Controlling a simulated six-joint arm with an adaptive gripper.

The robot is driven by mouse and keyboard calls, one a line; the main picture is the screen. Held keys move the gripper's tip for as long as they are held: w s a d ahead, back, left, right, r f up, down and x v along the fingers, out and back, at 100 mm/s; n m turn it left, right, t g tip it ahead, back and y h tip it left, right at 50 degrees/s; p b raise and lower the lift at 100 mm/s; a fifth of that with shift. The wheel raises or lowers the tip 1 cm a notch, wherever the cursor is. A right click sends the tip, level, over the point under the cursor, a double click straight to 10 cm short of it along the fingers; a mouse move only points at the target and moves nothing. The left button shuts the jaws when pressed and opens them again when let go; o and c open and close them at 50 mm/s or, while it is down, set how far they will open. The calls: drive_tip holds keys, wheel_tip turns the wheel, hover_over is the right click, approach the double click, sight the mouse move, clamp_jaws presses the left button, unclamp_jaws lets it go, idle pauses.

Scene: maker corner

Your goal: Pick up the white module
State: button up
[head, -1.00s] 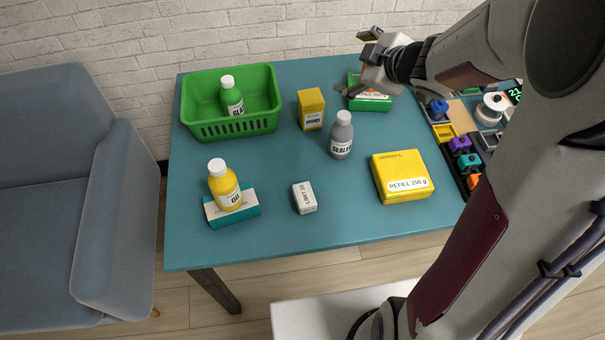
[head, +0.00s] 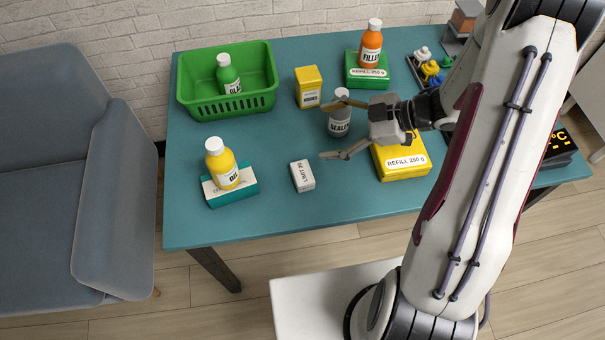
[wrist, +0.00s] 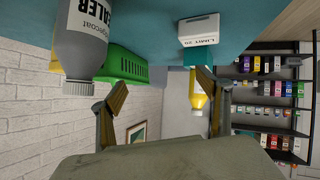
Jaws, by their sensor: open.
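The white module is a small white box (head: 302,176) with dark print, lying on the teal table in front of the grey bottle; it also shows upside down at the top of the wrist view (wrist: 199,27). My gripper (head: 324,129) is open and empty, above the table, up and right of the white module in the head view. In the wrist view its fingertips (wrist: 163,84) are apart, with the module beyond the right finger. The grey SEALER bottle (head: 340,125) is close to the fingers and partly covered by them in the head view.
A yellow REFILL box (head: 402,163) lies under my wrist. A yellow bottle (head: 223,168) stands on a teal-and-white box (head: 232,197) left of the module. A green basket (head: 205,108) holds a green bottle. An orange bottle (head: 371,45) stands on a green box. The table's front is clear.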

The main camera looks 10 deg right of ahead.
drive_tip(key=m+y, duration=0.2)
approach(306, 173)
drive_tip(key=shift+w+a+f+g, duration=0.3)
drive_tip(key=shift+w+a+f, duration=0.05)
drive_tip(key=shift+w+a, duration=0.25)
drive_tip(key=shift+a, duration=0.1)
drive_tip(key=shift+x, duration=1.2)
drive_tip(key=shift+x, duration=2.6)
drive_tip(key=shift+s, duration=0.15)
drive_tip(key=c, duration=1.2)
